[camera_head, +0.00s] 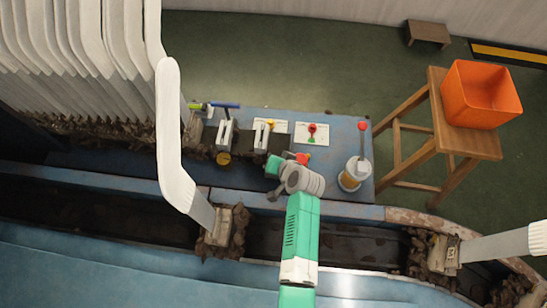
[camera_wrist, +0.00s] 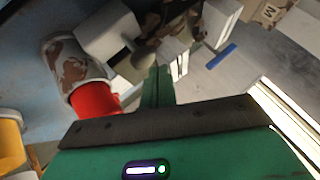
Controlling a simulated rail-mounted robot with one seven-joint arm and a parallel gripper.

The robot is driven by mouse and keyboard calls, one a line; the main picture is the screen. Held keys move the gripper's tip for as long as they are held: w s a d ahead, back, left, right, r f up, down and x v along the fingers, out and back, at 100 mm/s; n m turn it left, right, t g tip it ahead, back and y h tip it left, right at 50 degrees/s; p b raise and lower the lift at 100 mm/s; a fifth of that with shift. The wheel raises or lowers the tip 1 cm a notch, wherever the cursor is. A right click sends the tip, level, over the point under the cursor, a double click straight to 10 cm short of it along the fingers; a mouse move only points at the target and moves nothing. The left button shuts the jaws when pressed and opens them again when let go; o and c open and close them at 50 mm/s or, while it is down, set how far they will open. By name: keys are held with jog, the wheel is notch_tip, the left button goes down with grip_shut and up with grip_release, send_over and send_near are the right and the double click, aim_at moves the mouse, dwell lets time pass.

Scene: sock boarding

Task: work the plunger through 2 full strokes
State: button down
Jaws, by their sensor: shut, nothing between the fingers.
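What looks like the plunger (camera_head: 362,127), a red knob on a thin rod, stands upright from a white and yellow cylinder (camera_head: 354,173) at the right end of the blue bench in the head view. My gripper (camera_head: 274,166) is left of it, over the bench, apart from it. In the wrist view my gripper's green fingers (camera_wrist: 157,88) are together with nothing between them. A yellow and white rounded body (camera_wrist: 10,145), possibly that cylinder, is cut off at the left edge there. The knob cannot be made out in the wrist view.
The blue bench (camera_head: 340,125) carries several white plates and blocks with levers, including a red handle (camera_head: 312,130). A red part (camera_wrist: 95,100) is close left of my fingers. An orange bin (camera_head: 482,95) sits on a wooden stool (camera_head: 455,135).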

notch_tip(320, 180, up, 5)
jog(key=p, duration=0.4)
jog(key=shift+r+p, duration=0.15)
jog(key=shift+p, duration=0.2)
jog(key=shift+w, duration=0.1)
dwell(0.3)
